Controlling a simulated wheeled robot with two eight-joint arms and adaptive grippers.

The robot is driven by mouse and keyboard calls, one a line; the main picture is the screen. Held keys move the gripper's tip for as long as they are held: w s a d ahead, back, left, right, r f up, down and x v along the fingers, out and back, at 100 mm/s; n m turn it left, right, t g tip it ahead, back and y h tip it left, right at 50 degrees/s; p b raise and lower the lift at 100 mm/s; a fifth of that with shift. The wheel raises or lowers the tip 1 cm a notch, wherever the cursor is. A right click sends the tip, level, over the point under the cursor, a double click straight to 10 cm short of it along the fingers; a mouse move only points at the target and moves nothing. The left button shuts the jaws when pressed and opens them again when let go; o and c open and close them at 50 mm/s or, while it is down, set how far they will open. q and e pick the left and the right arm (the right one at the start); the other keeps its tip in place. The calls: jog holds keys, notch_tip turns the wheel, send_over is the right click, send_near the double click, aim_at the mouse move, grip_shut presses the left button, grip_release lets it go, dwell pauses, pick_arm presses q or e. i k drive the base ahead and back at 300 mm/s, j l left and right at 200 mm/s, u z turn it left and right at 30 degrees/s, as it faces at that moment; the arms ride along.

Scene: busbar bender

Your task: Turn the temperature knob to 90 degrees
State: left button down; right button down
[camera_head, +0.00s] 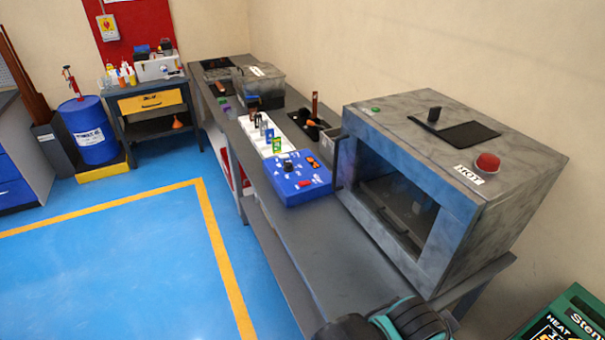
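I cannot tell from labels which knob sets temperature. A black and teal part of my own arm shows at the bottom edge, below the machine. No gripper fingers are in view, and nothing touches either knob.
The machine has a red button (488,162), a HOT label (468,175) and a front opening. The grey bench (325,250) is clear in front of the blue box. A green case (575,318) is at lower right. Blue floor at left is free.

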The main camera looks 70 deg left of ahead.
aim_at(289, 168)
jog(key=k+u, duration=0.15)
jog(key=u, duration=1.1)
jog(key=i+l+u, duration=0.15)
jog(key=u, duration=0.95)
jog(key=j+z, duration=0.35)
jog(key=j, duration=0.9)
jog(key=i+j+z, duration=0.4)
jog(key=j, duration=0.15)
jog(key=i+j+z, duration=0.2)
jog(key=j, duration=0.15)
jog(key=i+j+z, duration=0.2)
jog(key=j, duration=0.15)
jog(key=i+j+z, duration=0.2)
jog(key=i, duration=0.25)
jog(key=i+j+z, duration=0.25)
jog(key=i+j, duration=0.1)
jog(key=i, duration=0.1)
